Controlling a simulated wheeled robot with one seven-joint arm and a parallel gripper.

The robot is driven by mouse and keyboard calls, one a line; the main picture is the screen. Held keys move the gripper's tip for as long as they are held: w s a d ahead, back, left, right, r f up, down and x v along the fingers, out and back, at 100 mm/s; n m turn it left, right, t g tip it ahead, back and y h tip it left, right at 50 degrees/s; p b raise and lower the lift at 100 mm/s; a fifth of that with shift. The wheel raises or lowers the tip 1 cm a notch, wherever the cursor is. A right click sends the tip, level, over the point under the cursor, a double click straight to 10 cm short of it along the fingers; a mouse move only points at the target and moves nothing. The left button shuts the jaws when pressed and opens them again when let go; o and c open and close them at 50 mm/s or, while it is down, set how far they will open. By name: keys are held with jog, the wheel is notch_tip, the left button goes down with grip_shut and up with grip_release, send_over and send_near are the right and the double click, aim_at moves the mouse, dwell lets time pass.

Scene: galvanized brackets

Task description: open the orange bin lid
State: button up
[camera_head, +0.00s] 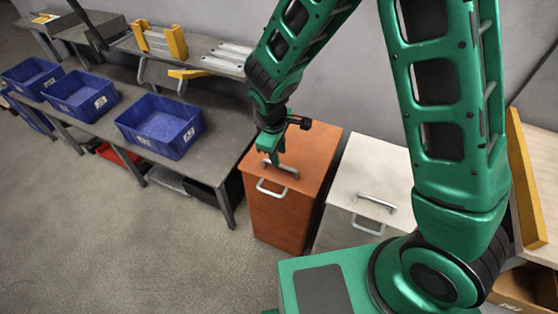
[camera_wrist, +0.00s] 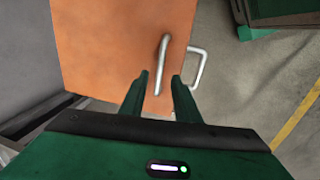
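The orange bin (camera_head: 279,220) stands on the floor to the right of the workbench. Its orange lid (camera_head: 313,150) lies flat and closed on top, with a silver bar handle (camera_head: 288,170) near its front edge. A second silver handle (camera_head: 271,191) is on the bin's front face. My gripper (camera_head: 273,158) points down over the lid at the lid handle. In the wrist view my gripper (camera_wrist: 160,82) is open, with its fingers apart and the lid handle (camera_wrist: 161,65) between or just beyond the tips. The orange lid (camera_wrist: 110,45) fills the upper left there. I cannot tell whether the fingers touch the handle.
A pale bin (camera_head: 362,190) with similar handles stands close on the right. The workbench (camera_head: 217,150) on the left carries several blue crates (camera_head: 160,124). A grey wall is behind the bins. Open floor (camera_head: 150,240) lies in front and to the left.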

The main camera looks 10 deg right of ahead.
jog(key=shift+w+d+f, duration=0.1)
jog(key=shift+w+f, duration=0.05)
jog(key=shift+f, duration=0.75)
jog(key=shift+w+d+f, duration=0.1)
jog(key=shift+w+f, duration=0.05)
jog(key=shift+f, duration=0.7)
jog(key=shift+w+d+f, duration=0.1)
jog(key=shift+w+f, duration=0.05)
jog(key=shift+f, duration=0.75)
grip_shut()
